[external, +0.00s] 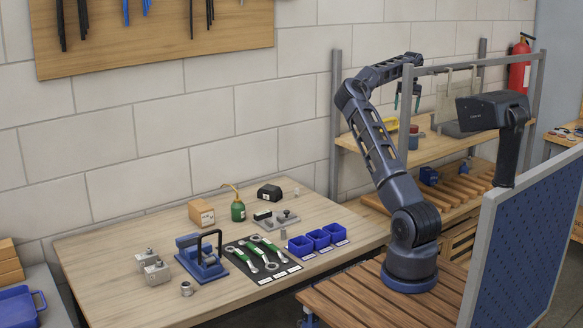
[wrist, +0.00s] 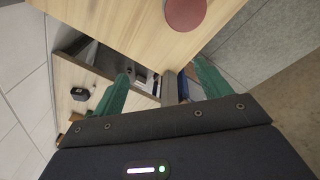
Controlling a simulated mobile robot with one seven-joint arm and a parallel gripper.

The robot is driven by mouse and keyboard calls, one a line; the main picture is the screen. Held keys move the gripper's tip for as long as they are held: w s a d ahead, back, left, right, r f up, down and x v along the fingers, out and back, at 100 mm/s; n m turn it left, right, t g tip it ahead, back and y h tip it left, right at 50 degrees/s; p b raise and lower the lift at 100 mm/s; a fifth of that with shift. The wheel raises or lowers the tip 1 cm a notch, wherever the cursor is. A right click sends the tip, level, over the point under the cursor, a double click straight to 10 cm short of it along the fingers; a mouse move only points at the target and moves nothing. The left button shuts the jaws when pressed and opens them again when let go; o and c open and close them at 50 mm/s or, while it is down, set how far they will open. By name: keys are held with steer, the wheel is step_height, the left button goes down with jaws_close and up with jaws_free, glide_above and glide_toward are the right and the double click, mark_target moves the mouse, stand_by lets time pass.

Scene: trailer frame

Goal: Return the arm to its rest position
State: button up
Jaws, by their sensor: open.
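My dark blue arm (external: 375,140) rises from its round base on the wooden slatted top and bends over to the right at its top. My gripper (external: 407,104) hangs fingers down above the wooden shelf on the right, apart from the things on it. In the wrist view my gripper (wrist: 163,76) shows two green fingers spread wide with nothing held between them.
The shelf (external: 440,138) carries a yellow item and a small red-topped item (external: 413,130). A grey upright post (external: 336,120) stands left of the arm. The workbench (external: 130,238) holds tools and blue bins (external: 300,246). A blue perforated panel (external: 530,240) stands at right.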

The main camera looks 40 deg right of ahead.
steer(key=w+a+f+n+y, duration=0.1)
steer(key=w+a+f+n, duration=0.1)
steer(key=a+n, duration=1)
steer(key=s+a+r+n, duration=0.1)
steer(key=s+a+n, duration=0.25)
steer(key=a, duration=0.25)
steer(key=s+a+r+n+y, duration=0.1)
steer(key=s+a+n, duration=0.2)
steer(key=a+n, duration=0.25)
steer(key=s+a+r+n, duration=0.1)
steer(key=s+a+n, duration=0.2)
steer(key=a, duration=0.4)
steer(key=s+a+f+n+t+h, duration=0.2)
steer(key=s+a+n+t+h, duration=0.1)
steer(key=s+a+n, duration=1.7)
steer(key=s+a+t, duration=0.1)
steer(key=s+a, duration=0.2)
steer(key=a, duration=0.2)
steer(key=shift+f+n+t+h, duration=0.3)
steer(key=shift+n, duration=0.1)
